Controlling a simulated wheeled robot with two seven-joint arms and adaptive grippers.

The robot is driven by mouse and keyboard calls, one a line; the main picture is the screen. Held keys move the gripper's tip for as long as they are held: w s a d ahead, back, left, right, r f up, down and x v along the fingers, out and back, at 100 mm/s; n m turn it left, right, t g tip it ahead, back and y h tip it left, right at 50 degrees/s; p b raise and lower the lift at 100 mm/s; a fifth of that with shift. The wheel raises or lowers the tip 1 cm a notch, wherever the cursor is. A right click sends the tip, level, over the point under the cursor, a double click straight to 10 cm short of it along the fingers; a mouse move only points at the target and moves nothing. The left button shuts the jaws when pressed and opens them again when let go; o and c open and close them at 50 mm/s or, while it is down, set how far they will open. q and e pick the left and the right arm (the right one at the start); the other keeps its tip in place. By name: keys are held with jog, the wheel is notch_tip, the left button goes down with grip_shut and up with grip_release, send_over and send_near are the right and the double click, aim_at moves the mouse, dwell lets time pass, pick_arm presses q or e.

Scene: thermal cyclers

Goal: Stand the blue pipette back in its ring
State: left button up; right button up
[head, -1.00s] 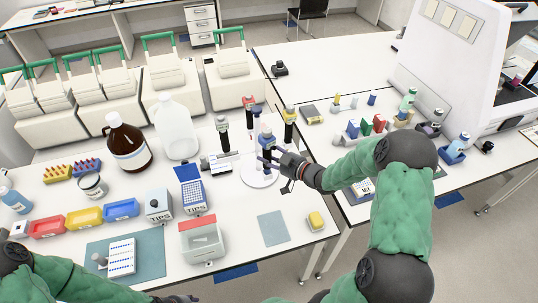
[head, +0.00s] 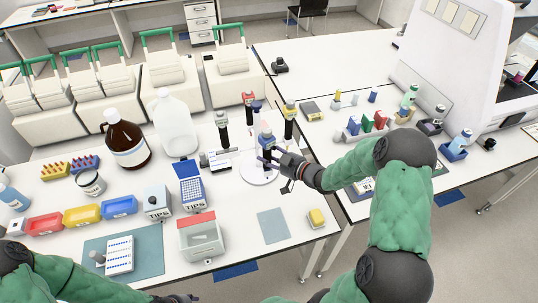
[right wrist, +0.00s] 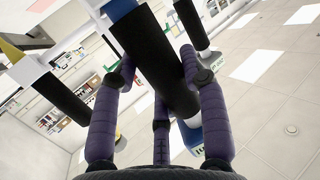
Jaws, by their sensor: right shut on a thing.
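The blue pipette (head: 266,139) stands about upright above the white round base (head: 259,175) of the pipette stand. My right gripper (head: 272,158) is shut on it, coming in from the right. In the right wrist view, my purple fingers close around a thick black shaft (right wrist: 152,62), with a blue part (right wrist: 191,136) beyond it. Whether the pipette sits in its ring is hidden. A black pipette (head: 222,125), a red one (head: 249,99) and a yellow one (head: 290,118) stand around it. My left gripper (head: 180,298) shows only partly at the bottom edge.
A tip box with a raised blue lid (head: 191,190) and a white device (head: 215,160) are left of the stand. Brown and clear bottles stand behind left.

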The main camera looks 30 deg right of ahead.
jog(key=shift+f+b, duration=0.4)
jog(key=shift+f, duration=0.2)
jog(key=o, duration=0.9)
jog(key=v, duration=1.2)
